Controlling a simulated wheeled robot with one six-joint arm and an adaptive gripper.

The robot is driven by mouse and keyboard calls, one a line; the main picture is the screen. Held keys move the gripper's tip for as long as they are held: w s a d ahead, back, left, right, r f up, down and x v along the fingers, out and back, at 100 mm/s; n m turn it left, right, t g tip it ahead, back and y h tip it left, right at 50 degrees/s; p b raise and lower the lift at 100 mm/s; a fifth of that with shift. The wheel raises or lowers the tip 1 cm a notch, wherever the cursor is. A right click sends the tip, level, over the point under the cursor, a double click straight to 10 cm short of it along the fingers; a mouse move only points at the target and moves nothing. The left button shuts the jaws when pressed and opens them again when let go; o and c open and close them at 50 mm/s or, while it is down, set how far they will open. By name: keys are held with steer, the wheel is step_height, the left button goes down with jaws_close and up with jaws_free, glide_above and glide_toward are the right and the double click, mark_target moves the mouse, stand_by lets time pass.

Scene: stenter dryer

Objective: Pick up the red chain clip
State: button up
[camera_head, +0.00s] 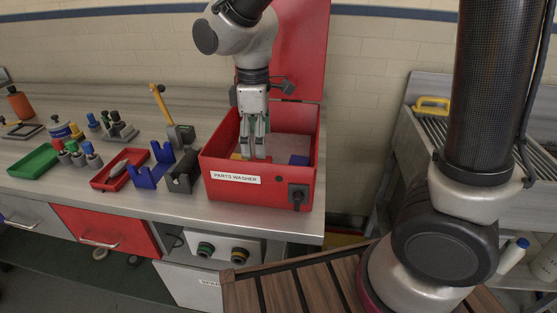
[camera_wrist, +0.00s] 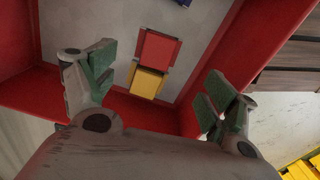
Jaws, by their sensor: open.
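A red block-like piece (camera_wrist: 158,48), which looks like the red chain clip, lies on the grey floor of the red parts washer (camera_head: 262,198). A yellow piece (camera_wrist: 146,83) lies right beside it. In the head view the red piece is hidden by the washer's wall and my gripper. My gripper (camera_head: 256,153) points down into the washer. Its open fingers also show in the wrist view (camera_wrist: 158,75), one on each side of the red and yellow pieces. Nothing is between the fingers that I can see held.
The washer's walls stand close around my gripper, with its raised red lid (camera_head: 300,50) behind. A blue piece (camera_head: 299,160) lies inside at the right. Blue (camera_head: 150,172) and black (camera_head: 184,172) holders, a red tray (camera_head: 105,183) and a green tray (camera_head: 35,161) stand left.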

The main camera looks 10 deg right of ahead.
steer(key=f, duration=0.4)
steer(key=d+f, duration=0.1)
steer(key=f, duration=0.2)
steer(key=shift+w, duration=0.2)
steer(key=shift+s, duration=0.1)
steer(key=c, duration=1.4)
